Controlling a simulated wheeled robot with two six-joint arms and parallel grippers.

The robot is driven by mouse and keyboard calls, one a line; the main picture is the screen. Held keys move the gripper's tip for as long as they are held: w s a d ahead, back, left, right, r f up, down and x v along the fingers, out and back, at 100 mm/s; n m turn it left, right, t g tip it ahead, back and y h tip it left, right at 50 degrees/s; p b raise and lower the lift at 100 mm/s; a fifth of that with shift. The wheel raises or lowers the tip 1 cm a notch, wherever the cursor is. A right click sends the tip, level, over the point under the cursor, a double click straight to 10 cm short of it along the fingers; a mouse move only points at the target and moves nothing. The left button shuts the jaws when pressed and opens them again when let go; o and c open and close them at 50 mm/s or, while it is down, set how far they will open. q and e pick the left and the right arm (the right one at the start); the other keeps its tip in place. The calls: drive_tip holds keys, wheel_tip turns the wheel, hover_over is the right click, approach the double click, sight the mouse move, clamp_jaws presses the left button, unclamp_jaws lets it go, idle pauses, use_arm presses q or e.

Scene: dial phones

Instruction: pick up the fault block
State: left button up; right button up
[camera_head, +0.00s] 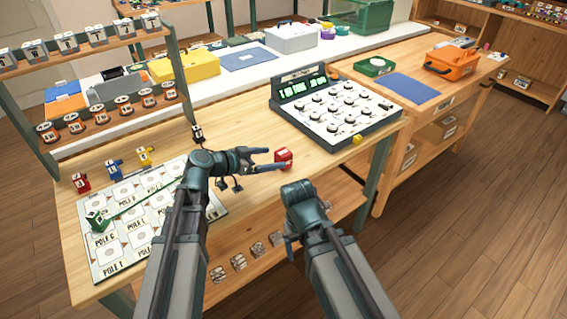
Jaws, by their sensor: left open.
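A small red block (284,154) with a pale mark sits on the wooden workbench, left of the console; I take it as the fault block, though its label is too small to read. My left gripper (277,159) is open, its fingers pointing right at the block. The block is at the fingertips, with the lower finger passing in front of its base; I cannot tell whether they touch. My right arm comes in at the lower middle, and its gripper (291,242) is mostly hidden beside the bench's front edge.
A board of labelled poles (105,262) lies at left, with a green block (97,220) on it. Red (81,183), blue (114,169) and yellow (145,155) blocks stand behind it. A dial console (345,108) stands right of my left gripper, with a small yellow piece (357,139) by its front.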

sight(277, 156)
use_arm(q)
drive_tip(key=shift+w+d+f, duration=0.2)
drive_tip(key=shift+w+d, duration=0.1)
drive_tip(key=shift+d, duration=0.1)
drive_tip(key=b+x, duration=0.2)
drive_tip(key=x, duration=0.3)
drive_tip(key=shift+w+f, duration=0.15)
drive_tip(key=shift+w, duration=0.1)
drive_tip(key=shift+a, duration=0.1)
clamp_jaws()
